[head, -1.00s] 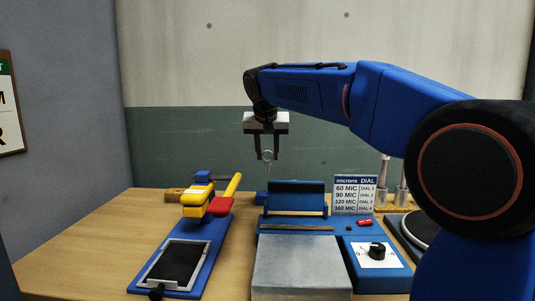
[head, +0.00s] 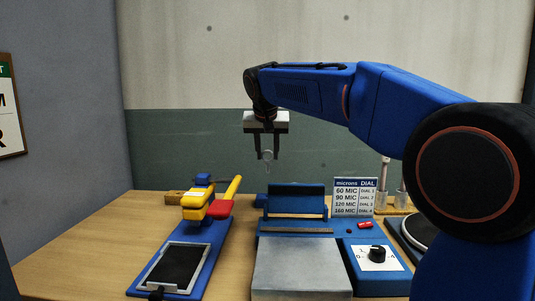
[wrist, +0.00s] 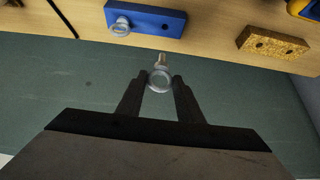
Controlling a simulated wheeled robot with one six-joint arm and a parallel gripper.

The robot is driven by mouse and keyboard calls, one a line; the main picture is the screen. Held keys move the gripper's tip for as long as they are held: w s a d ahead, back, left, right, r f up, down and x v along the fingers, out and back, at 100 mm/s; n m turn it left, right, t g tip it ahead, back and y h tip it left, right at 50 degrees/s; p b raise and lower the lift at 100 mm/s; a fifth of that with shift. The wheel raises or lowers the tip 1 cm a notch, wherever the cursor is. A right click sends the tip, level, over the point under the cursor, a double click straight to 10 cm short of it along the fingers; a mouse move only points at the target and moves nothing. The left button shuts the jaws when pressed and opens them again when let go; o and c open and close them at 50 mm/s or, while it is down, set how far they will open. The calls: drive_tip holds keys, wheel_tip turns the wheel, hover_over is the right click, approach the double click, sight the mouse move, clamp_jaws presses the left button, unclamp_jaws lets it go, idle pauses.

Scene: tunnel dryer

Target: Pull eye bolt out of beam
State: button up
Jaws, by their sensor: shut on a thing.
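My gripper (head: 267,156) is shut on an eye bolt (wrist: 160,79), in the air above the back of the bench. In the wrist view the bolt's clear, shiny ring sits between the fingertips, and its short shank points toward the bench. The bolt also shows small in the head view (head: 267,164). A blue block (wrist: 147,13), likely the beam, lies on the bench in the wrist view, with a dark hole in its face. Another ring (wrist: 120,27) sits at that block. The held bolt appears apart from the block. The head view mostly hides the block behind the blue machine.
A blue machine with a raised flap (head: 297,196) and grey plate (head: 302,268) stands below my gripper. A dial box (head: 376,258) and microns sign (head: 354,197) are right. A yellow-red clamp (head: 206,207) is left. A speckled tan block (wrist: 272,46) with holes lies nearby.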

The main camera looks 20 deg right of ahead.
sight(268, 162)
drive_tip(key=shift+r, duration=0.1)
idle(0.5)
drive_tip(key=shift+r, duration=1.5)
